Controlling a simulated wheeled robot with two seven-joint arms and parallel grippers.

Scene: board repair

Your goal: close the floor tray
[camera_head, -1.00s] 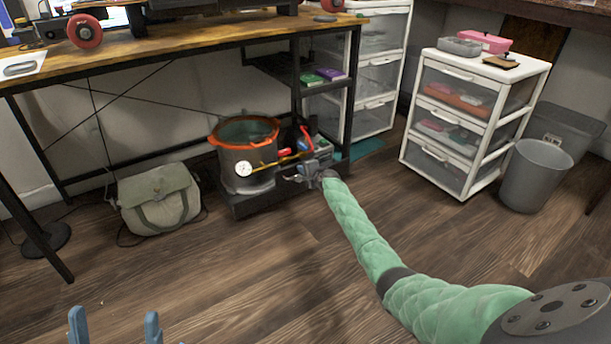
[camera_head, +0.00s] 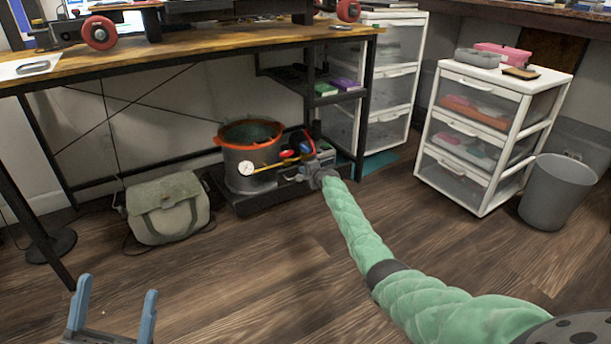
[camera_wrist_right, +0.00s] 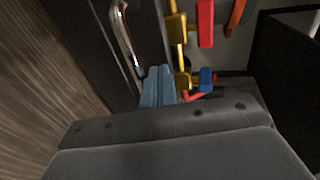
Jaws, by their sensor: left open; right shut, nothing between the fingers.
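The floor tray (camera_head: 285,201) is a low dark platform on the floor under the desk. A grey pot with an orange rim (camera_head: 239,172) and a gauge with red, yellow and blue fittings (camera_head: 285,158) stand on it. My right arm reaches to the tray's front right part, where its gripper is hard to make out in the head view. In the right wrist view the right gripper (camera_wrist_right: 158,72) is shut and empty, beside a chrome handle (camera_wrist_right: 126,40) on a dark panel. My left gripper (camera_head: 116,292) is open and empty, low at the left, far from the tray.
An olive bag (camera_head: 167,212) lies on the floor left of the tray. The desk (camera_head: 200,54) overhangs the tray. A white drawer unit (camera_head: 478,148) and a grey bin (camera_head: 556,192) stand at the right. The floor in front is clear.

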